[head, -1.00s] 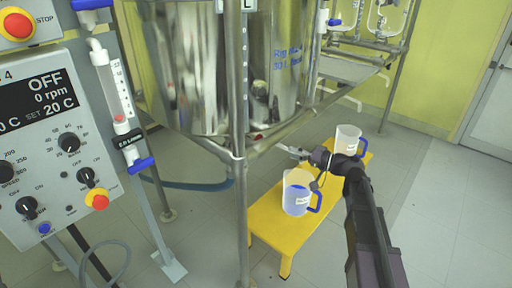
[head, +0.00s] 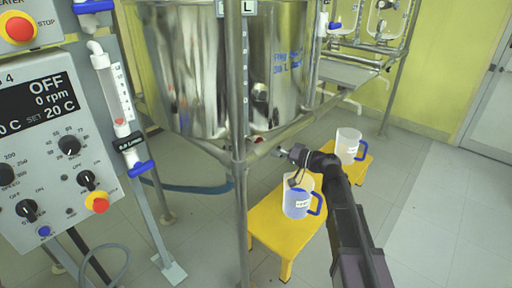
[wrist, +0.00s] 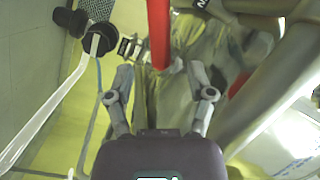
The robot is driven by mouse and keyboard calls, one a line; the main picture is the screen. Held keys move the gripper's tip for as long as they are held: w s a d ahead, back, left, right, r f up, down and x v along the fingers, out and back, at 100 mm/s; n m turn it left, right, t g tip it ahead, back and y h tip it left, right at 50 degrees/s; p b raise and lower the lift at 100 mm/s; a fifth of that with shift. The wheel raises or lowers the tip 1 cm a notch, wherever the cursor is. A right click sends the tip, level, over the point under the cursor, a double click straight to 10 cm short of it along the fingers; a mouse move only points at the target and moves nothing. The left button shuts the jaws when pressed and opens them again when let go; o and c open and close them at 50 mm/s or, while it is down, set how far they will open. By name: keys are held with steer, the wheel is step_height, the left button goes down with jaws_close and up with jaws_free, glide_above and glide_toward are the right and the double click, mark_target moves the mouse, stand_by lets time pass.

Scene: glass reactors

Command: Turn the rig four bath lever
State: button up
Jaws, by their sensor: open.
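A red lever (wrist: 158,32) stands across the upper middle of the wrist view. In the head view only a small red spot (head: 257,139) shows under the steel vessel (head: 190,75), probably the same lever. My gripper (wrist: 160,66) is open, with a finger on each side of the lever's lower end; I cannot tell whether either finger touches it. In the head view my gripper (head: 281,152) is below the vessel's right side, beside the frame post, and its fingers are small and partly hidden.
A steel post (head: 240,205) rises left of my gripper. The control panel (head: 55,150) fills the left.

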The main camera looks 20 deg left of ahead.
steer(key=shift+w+a, duration=0.15)
steer(key=shift+a, duration=1.55)
steer(key=shift+w+a, duration=0.15)
steer(key=shift+a, duration=1.5)
jaws_close()
